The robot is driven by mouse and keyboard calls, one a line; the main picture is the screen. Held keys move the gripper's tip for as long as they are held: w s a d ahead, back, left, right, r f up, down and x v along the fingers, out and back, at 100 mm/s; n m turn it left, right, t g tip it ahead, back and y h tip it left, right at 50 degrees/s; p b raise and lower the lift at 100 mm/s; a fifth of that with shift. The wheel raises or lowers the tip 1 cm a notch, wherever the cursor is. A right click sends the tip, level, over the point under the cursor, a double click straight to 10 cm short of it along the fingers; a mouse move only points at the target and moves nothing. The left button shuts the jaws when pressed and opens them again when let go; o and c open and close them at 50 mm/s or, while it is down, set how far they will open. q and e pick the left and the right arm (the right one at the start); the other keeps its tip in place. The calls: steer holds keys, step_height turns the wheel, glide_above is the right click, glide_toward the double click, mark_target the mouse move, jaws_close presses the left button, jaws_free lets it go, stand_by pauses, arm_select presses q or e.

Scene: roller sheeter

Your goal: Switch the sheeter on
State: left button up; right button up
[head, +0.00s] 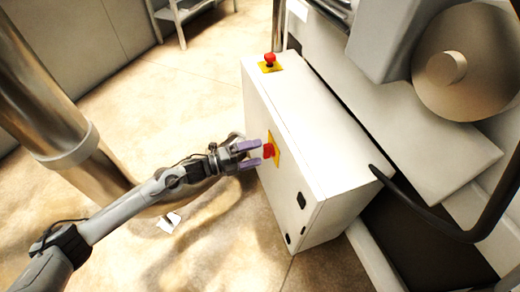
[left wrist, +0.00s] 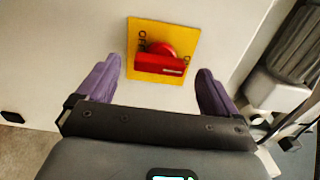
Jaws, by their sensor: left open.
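The sheeter's white control box (head: 300,155) stands in the middle of the head view. A red rotary switch (head: 268,150) on a yellow plate sits on its front face. In the left wrist view the red switch (left wrist: 160,60) has a broad handle lying nearly level, tilted slightly down to the right. The yellow plate (left wrist: 185,38) carries black lettering at its left that looks like OFF, and a partly hidden mark at its lower right. My left gripper (head: 256,153) is open in front of the switch, its purple fingers on either side of it. Contact cannot be told. My right gripper is not in view.
A red button (head: 269,59) on a yellow base sits on top of the box. A black curved bar (head: 470,232) and the machine's large round part (head: 470,60) are at the right. Open floor (head: 200,90) lies left of the box.

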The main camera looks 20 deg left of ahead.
arm_select(q)
steer(key=p+v, duration=0.2)
steer(key=v, duration=0.6)
steer(key=shift+p, duration=0.3)
